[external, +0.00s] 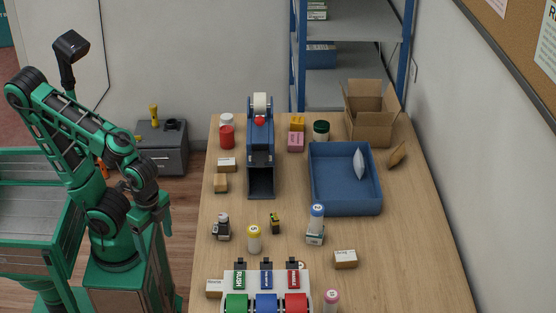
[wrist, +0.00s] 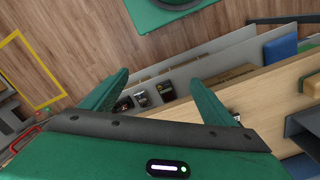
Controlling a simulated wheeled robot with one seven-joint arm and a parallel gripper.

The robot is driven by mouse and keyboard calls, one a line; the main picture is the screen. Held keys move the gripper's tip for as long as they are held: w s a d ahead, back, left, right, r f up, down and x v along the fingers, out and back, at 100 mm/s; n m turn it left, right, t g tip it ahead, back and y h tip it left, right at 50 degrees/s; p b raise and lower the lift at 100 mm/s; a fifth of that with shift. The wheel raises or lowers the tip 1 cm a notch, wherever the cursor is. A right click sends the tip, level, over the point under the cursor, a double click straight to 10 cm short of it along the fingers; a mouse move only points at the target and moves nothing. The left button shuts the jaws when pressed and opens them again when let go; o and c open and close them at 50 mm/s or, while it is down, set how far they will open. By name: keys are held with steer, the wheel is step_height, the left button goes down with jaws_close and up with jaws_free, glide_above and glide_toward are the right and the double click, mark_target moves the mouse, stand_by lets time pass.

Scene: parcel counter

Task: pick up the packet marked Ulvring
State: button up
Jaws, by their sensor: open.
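Several small boxes with white labels lie on the wooden counter; the print is too small for me to tell which one reads Ulvring. One box (external: 345,259) lies at the front right, one (external: 214,288) at the front left edge, and one (external: 227,165) farther back at left. A small brown box (external: 221,183) is just in front of that last one. My gripper (wrist: 160,78) is open and empty in the wrist view, over the floor beside the counter. None of these boxes can be made out between its fingers.
The counter (external: 420,240) holds a blue tray (external: 345,208) with a pale packet inside, an open carton (external: 370,128), a tape dispenser (external: 260,150), and several bottles and jars. A stamp rack (external: 265,280) stands at the front. The counter's right front is clear.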

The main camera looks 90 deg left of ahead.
steer(key=shift+c, duration=0.2)
steer(key=w+d+r+m, duration=0.2)
steer(key=w+r, duration=0.1)
steer(key=w, duration=0.5)
steer(key=w+d+r+m+h, duration=0.1)
steer(key=w+r, duration=0.3)
steer(key=w, duration=0.4)
steer(key=w+d+r+m, duration=0.2)
steer(key=w+r, duration=0.1)
steer(key=w, duration=0.5)
steer(key=m, duration=0.6)
glide_above(344, 253)
step_height(344, 253, down, 5)
steer(key=shift+y, duration=0.4)
steer(key=f, duration=0.4)
steer(key=shift+s+a+f, duration=0.15)
steer(key=shift+s+f, duration=0.1)
steer(key=shift+f, duration=0.1)
steer(key=shift+w+f, duration=0.15)
steer(key=shift+f, duration=1.25)
steer(key=shift+w+f, duration=0.15)
steer(key=shift+f, duration=1.2)
steer(key=c, duration=1.2)
